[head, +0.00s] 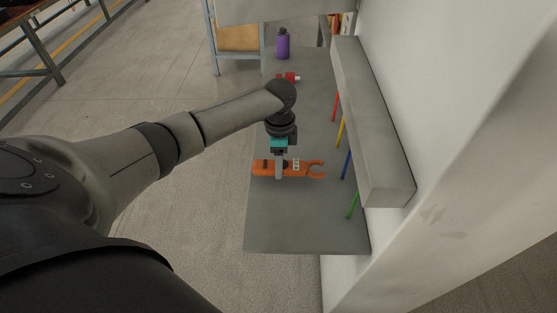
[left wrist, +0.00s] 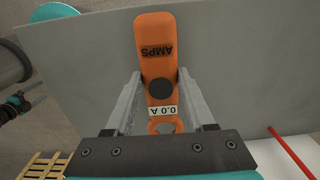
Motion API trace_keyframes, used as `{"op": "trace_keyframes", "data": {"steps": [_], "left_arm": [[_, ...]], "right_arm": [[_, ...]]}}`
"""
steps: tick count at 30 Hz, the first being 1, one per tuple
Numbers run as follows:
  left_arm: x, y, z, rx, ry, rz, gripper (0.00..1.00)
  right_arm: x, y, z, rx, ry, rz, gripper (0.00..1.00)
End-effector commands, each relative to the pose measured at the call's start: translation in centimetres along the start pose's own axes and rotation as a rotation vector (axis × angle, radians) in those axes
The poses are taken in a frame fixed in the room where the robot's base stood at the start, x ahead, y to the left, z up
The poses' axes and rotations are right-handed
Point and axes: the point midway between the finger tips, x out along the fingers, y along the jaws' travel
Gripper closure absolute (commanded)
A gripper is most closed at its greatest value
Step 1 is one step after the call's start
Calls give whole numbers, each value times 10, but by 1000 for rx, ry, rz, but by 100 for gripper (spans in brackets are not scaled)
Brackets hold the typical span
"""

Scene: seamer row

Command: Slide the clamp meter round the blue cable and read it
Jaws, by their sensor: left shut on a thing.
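The orange clamp meter (head: 262,168) lies level over the grey bench, its C-shaped jaw pointing right. My left gripper (head: 279,172) is shut on its body from above. In the left wrist view the meter (left wrist: 160,60) sits between the fingers, with "AMPS" and a label reading 0.0 A; its jaw is partly hidden by the gripper. The blue cable (head: 346,164) stands to the right of the jaw, apart from it and outside it. My right gripper is not in view.
The red cable (head: 335,105) and yellow cable (head: 340,131) are farther back, the green cable (head: 352,205) nearer. All run below a long grey box (head: 375,130) at the wall. A purple bottle (head: 283,45) and a red object (head: 287,77) stand at the bench's far end.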

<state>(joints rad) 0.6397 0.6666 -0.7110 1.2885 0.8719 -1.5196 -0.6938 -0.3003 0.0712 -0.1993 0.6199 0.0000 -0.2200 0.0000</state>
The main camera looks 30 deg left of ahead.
Motion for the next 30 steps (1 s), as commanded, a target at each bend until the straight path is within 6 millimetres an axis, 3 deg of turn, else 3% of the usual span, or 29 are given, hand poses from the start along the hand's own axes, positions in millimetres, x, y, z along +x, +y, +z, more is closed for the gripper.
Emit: {"op": "trace_keyframes", "data": {"steps": [4,21,30], "left_arm": [[-3,0,0,0,0,1,100],[26,0,-16,0,2,0,100],[24,0,-31,0,1,-1,100]], "right_arm": [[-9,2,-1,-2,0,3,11],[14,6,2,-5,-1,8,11],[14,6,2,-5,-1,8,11]]}}
